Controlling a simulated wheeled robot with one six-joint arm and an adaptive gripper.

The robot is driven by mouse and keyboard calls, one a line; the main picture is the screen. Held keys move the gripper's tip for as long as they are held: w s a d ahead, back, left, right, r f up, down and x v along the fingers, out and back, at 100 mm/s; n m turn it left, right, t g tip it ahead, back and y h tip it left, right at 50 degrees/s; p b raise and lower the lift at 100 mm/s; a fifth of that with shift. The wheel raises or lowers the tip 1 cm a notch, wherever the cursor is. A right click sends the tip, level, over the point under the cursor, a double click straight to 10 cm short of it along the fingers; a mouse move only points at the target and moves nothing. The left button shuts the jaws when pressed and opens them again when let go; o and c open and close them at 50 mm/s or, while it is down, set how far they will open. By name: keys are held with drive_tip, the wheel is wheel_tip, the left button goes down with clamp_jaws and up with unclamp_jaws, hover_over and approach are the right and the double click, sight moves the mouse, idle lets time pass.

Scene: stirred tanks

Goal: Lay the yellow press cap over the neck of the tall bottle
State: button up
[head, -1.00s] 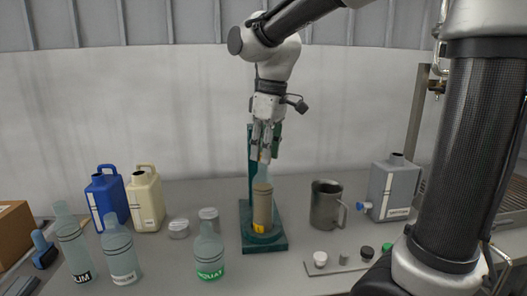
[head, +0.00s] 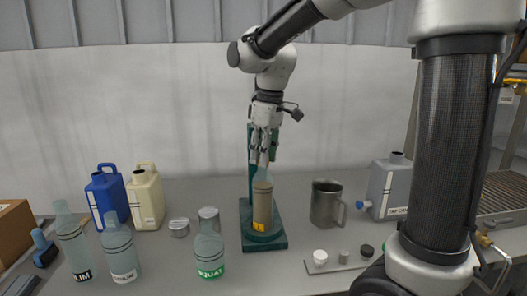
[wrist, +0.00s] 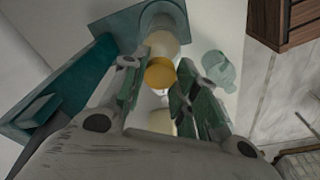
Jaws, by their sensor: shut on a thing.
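The tall bottle (head: 262,205), with a tan body and a clear neck, stands upright on the base of the green press stand (head: 279,243). My gripper (head: 262,162) points down directly above it, fingertips at the neck's height. In the wrist view my gripper (wrist: 158,68) is shut on the yellow press cap (wrist: 160,74), held between the two fingers. The bottle (wrist: 163,43) shows just beyond the cap. The cap is hidden by the fingers in the head view. I cannot tell whether it touches the neck.
A steel mug (head: 326,205) and a grey tap carboy (head: 388,188) stand to the right, with a small tray (head: 343,267) of caps in front. A green-labelled bottle (head: 209,253), lidded tins (head: 179,228) and blue (head: 106,195) and cream (head: 147,200) jugs stand left.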

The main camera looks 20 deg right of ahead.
drive_tip(key=o, duration=0.6)
drive_tip(key=shift+o, duration=0.2)
wheel_tip(320, 180, up, 13)
drive_tip(key=s+d, duration=0.1)
drive_tip(key=s+d+f+m+t, duration=0.1)
drive_tip(key=s+d+f+m, duration=0.3)
drive_tip(key=s+d+f, duration=0.3)
drive_tip(key=s+d+f+m+t+h, duration=0.1)
drive_tip(key=s+d+f+m, duration=0.4)
drive_tip(key=s, duration=0.8)
wheel_tip(320, 180, down, 2)
drive_tip(key=shift+d+t, duration=0.7)
drive_tip(key=shift+d, duration=0.15)
